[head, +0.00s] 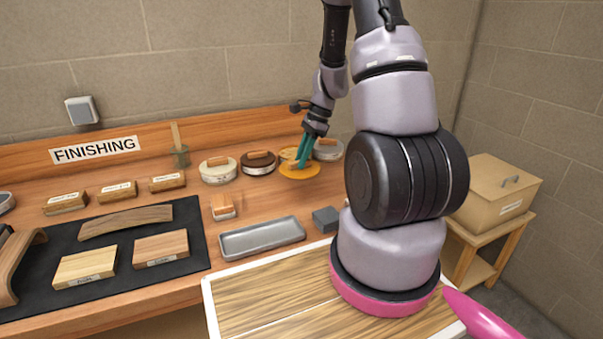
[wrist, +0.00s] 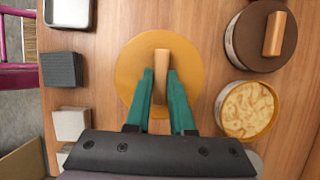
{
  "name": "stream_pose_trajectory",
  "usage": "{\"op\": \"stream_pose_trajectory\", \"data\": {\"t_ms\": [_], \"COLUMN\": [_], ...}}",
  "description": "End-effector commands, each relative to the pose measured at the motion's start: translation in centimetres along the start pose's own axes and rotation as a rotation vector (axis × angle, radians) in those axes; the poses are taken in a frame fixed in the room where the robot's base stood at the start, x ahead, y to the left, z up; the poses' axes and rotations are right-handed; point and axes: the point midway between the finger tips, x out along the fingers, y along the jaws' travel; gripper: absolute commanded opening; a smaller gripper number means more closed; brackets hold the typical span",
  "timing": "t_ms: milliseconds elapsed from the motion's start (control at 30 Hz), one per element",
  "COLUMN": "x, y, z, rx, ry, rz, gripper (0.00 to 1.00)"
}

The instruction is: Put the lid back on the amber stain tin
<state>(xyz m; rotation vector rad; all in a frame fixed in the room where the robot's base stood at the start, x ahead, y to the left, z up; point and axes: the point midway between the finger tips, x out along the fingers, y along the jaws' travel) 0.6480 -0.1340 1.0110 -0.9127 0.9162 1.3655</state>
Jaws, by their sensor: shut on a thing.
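The amber lid (wrist: 132,62) is a flat orange-yellow disc with a wooden handle (wrist: 162,68). My gripper (wrist: 161,78) is shut on that handle, a teal finger on each side. In the head view my gripper (head: 301,162) holds the lid (head: 299,172) in front of the amber tin (head: 287,153), which it partly hides. The open amber tin (wrist: 246,110) stands right of the lid in the wrist view, with pale swirled stain inside. The lid looks larger than the tin there and seems raised above the bench, apart from the tin.
A brown-lidded tin (head: 258,164) and a white tin (head: 218,171) stand left of the amber tin, a grey tin (head: 328,150) right of it. A grey tray (head: 262,238) and grey block (head: 326,219) lie nearer the front. Bare wood lies around the lid.

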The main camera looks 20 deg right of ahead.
Motion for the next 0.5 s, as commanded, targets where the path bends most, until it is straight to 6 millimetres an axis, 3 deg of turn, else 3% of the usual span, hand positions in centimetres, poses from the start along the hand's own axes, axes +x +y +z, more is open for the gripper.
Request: {"op": "stream_pose_trajectory", "data": {"t_ms": [167,267,500], "x": [-2.4,-3.1,-4.3], "y": [-0.5,-2.2,-10.4], "z": [0.9,0.5,-1.5], "rx": [0.019,0.111,0.548], "ry": [0.001,0.001,0.001], "rz": [-0.010,-0.048,-0.231], "gripper": [0.00,0.00,0.00]}}
